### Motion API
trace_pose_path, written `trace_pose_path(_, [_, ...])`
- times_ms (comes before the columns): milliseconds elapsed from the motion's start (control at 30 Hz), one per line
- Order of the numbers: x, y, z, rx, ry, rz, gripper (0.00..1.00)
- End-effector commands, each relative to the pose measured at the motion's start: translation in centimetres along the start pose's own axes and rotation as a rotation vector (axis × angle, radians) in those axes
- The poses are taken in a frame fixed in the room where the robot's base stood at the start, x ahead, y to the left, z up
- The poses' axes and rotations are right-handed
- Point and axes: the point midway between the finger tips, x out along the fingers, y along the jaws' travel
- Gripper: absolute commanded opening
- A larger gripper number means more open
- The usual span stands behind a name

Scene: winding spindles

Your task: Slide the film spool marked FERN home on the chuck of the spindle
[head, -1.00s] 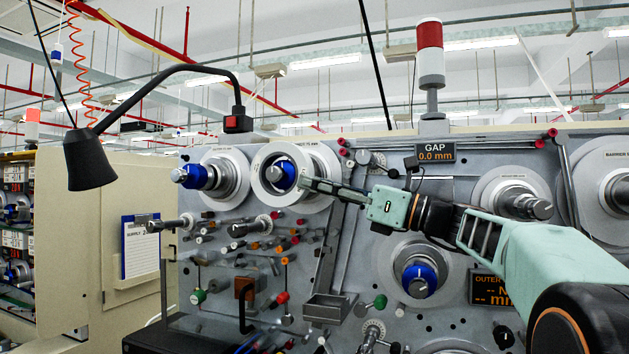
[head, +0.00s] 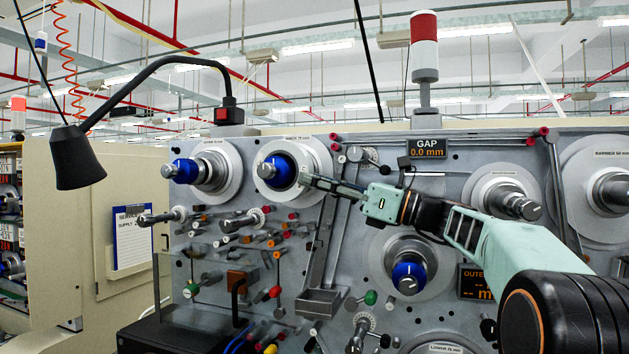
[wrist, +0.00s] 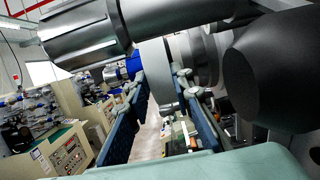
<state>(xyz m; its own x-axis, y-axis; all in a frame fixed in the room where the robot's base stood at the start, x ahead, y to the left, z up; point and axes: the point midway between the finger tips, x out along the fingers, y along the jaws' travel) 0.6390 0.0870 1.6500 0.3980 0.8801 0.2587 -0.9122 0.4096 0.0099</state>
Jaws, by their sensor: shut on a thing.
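A pale, ring-shaped film spool (head: 316,155) is around the blue-ended chuck (head: 270,171) of the upper middle spindle in the head view. The blue end shows through the opening. I cannot read FERN on it, nor tell how far it sits along the chuck. My gripper (head: 305,181) reaches in from the right, shut on the spool's right edge. In the wrist view, my two dark fingers (wrist: 160,85) stand either side of a pale rim (wrist: 157,72), which seems to be the spool's. The back of the spool is hidden.
Another blue-ended spindle (head: 184,171) with a pale disc is at the left, and one (head: 408,277) lies below my arm. Several guide rollers (head: 240,222) stick out below. A black lamp (head: 78,160) hangs at the left. A display (head: 427,148) reads GAP 0.0 mm.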

Motion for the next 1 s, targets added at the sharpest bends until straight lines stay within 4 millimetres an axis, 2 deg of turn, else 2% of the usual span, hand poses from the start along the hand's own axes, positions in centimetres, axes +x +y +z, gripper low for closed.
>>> trace_pose_path(400, [0.1,-0.2,0.1,-0.002,-0.001,0.001,0.00])
trace_pose_path(433, [0.1,-0.2,0.1,-0.002,-0.001,0.001,0.22])
trace_pose_path(600, [0.0,-0.2,0.1,-0.002,-0.001,0.001,0.41])
trace_pose_path(867, [0.0,-0.2,-0.1,0.000,0.002,0.000,0.41])
trace_pose_path(1000, [-1.0,-0.3,0.0,0.000,0.001,-0.003,0.41])
